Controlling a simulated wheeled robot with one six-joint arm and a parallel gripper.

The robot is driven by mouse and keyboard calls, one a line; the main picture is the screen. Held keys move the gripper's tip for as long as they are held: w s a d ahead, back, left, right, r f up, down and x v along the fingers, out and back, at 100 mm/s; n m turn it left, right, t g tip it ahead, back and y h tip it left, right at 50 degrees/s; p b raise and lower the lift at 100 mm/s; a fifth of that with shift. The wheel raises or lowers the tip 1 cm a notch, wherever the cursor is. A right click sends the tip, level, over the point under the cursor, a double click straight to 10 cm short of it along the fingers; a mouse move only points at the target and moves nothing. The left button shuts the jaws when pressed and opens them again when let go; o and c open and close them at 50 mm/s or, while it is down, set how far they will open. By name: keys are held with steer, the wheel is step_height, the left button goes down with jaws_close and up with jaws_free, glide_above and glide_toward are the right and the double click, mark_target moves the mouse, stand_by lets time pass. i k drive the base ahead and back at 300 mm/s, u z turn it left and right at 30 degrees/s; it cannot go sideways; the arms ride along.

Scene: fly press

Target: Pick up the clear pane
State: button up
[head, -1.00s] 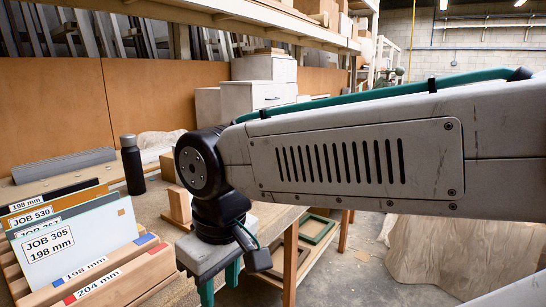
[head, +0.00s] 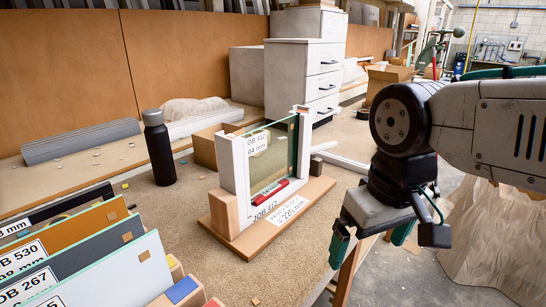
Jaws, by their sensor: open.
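A see-through pane (head: 268,158) with a greenish edge stands upright at a white frame labelled JOB 412 on a wooden base (head: 250,243), mid-bench. A pale, opaque-looking pane (head: 125,272) leans in the slotted rack at the lower left, beside grey and orange panes; I cannot tell if it is clear. My gripper (head: 370,240) hangs to the right of the wooden base with its teal fingers apart and empty, pointing down. It is clear of all panes.
A dark bottle (head: 159,148) stands behind the rack. A red marker (head: 271,193) lies by the see-through pane. White drawers (head: 305,65) stand at the back. A grey bar stack (head: 82,141) lies at the back left. The bench's right edge is near my gripper.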

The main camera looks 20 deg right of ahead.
mark_target(272, 148)
steer(key=k, duration=1.3)
steer(key=z, duration=0.75)
steer(key=i, duration=1.2)
steer(key=u, duration=0.5)
steer(key=i, duration=0.5)
steer(key=u, duration=0.6)
